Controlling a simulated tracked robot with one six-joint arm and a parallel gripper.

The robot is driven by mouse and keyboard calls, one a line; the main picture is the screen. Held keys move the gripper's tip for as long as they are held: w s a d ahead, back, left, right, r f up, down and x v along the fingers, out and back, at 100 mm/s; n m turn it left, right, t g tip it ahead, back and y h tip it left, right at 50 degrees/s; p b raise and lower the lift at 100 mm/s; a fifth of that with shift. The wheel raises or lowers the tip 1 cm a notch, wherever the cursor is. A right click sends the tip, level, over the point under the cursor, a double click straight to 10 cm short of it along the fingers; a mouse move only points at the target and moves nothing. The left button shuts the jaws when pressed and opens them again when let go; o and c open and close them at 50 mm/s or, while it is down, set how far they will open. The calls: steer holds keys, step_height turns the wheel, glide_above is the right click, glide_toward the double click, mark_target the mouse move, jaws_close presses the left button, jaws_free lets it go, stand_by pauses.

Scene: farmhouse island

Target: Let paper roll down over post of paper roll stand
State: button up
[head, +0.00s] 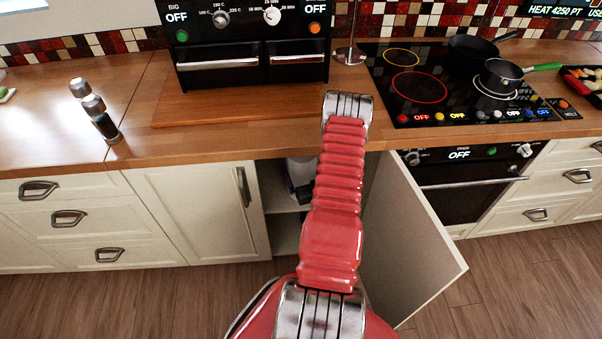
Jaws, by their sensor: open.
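A thin metal post on a round metal base (346,57), likely the paper roll stand, stands upright on the counter between the black oven and the hob. I see no paper on its visible part; its top is cut off by the picture edge. My red arm reaches up the middle to a metal joint at the counter edge. My gripper is not seen beyond it.
The cabinet door (412,240) stands open to the right of my arm. A wooden board (235,107) lies before the countertop oven (250,40). Pans (503,80) sit on the hob (420,110). The left counter has free room.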

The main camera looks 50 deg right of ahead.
steer(key=x, duration=0.3)
steer(key=shift+w, duration=0.1)
stand_by(0.4)
steer(key=c, duration=1.4)
